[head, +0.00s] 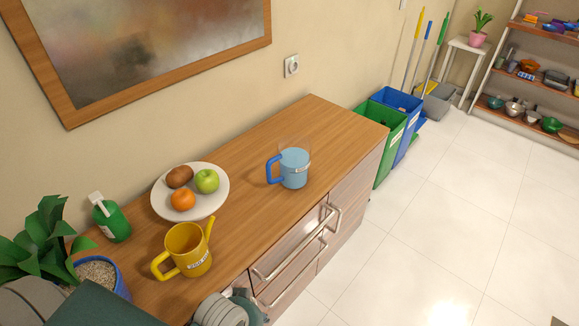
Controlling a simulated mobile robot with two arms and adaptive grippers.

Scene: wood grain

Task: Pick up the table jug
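A jug with a blue handle (294,169) stands upright on the wooden cabinet top, right of the middle of the head view. It has a light blue body, a clear upper rim and a small pale label. Its handle points left. A yellow jug with a spout (189,250) stands nearer, with its handle to the left and its spout up to the right. It also bears a label. Neither jug is held. Grey and dark green parts of my own body show at the bottom edge, but no gripper fingers are visible.
A white plate (160,205) with several fruits lies behind the yellow jug. A green pump bottle (112,221) and a potted plant (101,272) stand at the left. The wooden top (318,122) is clear beyond the blue-handled jug. Drawers with handles (290,249) face the open floor.

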